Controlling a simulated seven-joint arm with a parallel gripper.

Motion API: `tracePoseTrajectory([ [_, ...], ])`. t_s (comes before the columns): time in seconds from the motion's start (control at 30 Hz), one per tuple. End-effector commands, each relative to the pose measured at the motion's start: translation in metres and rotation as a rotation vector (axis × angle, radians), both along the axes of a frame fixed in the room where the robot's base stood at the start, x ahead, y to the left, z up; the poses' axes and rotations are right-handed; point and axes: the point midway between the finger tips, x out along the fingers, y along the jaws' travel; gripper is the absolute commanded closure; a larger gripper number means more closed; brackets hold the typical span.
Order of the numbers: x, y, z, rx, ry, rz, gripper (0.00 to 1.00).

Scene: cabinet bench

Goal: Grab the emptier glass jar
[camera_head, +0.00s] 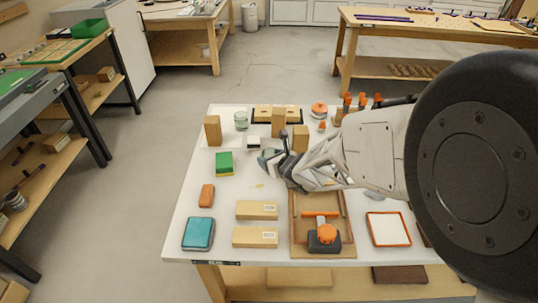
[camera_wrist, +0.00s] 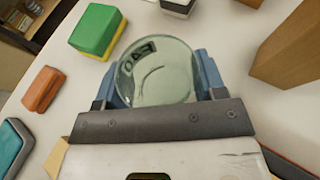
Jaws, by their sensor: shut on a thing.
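My gripper (camera_wrist: 160,78) has its two blue fingers on either side of a round glass jar (camera_wrist: 155,62) in the wrist view and is shut on it. The jar is clear and greenish, with a small dark patch near its upper left. I cannot tell how full it is. In the head view my gripper (camera_head: 270,160) is over the middle of the white table, and the held jar is mostly hidden there. Another glass jar (camera_head: 241,120) stands upright at the back left of the table, apart from my gripper.
Wooden blocks (camera_head: 213,130) stand near the back. A green and yellow sponge (camera_head: 224,163) and an orange block (camera_head: 207,194) lie left of my gripper. A small white-topped block (camera_head: 253,141) is just behind it. Cardboard boxes (camera_head: 256,210) and a wooden tray (camera_head: 347,238) lie in front.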

Motion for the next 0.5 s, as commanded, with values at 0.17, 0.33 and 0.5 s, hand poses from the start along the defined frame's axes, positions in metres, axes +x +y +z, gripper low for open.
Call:
tracePoseTrajectory([
  [0.17,-0.017,-0.005,0.002,0.000,0.000,0.000,0.63],
  [0.33,-0.033,-0.009,0.004,0.001,-0.002,0.000,0.63],
  [0.5,-0.049,-0.014,0.006,0.000,-0.002,0.000,0.63],
])
